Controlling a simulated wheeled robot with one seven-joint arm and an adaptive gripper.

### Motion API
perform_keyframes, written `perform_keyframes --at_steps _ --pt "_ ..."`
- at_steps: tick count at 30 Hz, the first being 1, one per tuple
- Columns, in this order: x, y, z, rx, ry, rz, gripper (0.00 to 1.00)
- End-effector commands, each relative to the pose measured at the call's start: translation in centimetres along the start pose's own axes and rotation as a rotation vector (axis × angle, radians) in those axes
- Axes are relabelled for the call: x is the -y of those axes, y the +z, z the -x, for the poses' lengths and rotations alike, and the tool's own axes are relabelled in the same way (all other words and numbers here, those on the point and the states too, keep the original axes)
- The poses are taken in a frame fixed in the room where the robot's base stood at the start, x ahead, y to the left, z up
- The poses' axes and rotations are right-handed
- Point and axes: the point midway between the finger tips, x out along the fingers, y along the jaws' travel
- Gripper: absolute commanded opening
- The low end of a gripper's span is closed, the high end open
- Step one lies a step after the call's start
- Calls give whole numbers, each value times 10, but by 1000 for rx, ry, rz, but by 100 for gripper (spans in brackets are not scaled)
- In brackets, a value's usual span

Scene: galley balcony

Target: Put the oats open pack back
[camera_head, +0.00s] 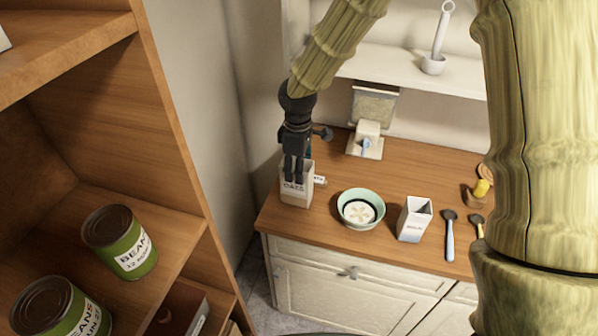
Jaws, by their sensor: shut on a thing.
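The oats open pack (295,192) is a pale box with dark lettering. It stands upright at the left end of the wooden counter, close to the left wall. My gripper (296,176) reaches down from above and is shut on the pack's upper part. The fingers hide part of the pack's top. I cannot tell whether the pack's base touches the counter. A small white item with dark lettering (320,181) shows just behind the pack on its right, partly hidden.
A green bowl (361,222) stands right of the pack, then an open white carton (414,220) and a spoon (449,236). A dispenser (372,105) stands at the back. Shelves with bean cans (120,242) fill the left. Counter (322,240) is bare in front of the bowl.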

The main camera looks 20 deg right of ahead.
Motion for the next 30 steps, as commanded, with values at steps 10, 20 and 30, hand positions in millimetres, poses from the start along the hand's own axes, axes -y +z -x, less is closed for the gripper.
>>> perform_keyframes --at_steps 10,20,30 --pt "2 2 -23 3 -1 0 8" --pt "2 2 -26 3 -1 0 53" --pt "2 2 -26 3 -1 0 67"
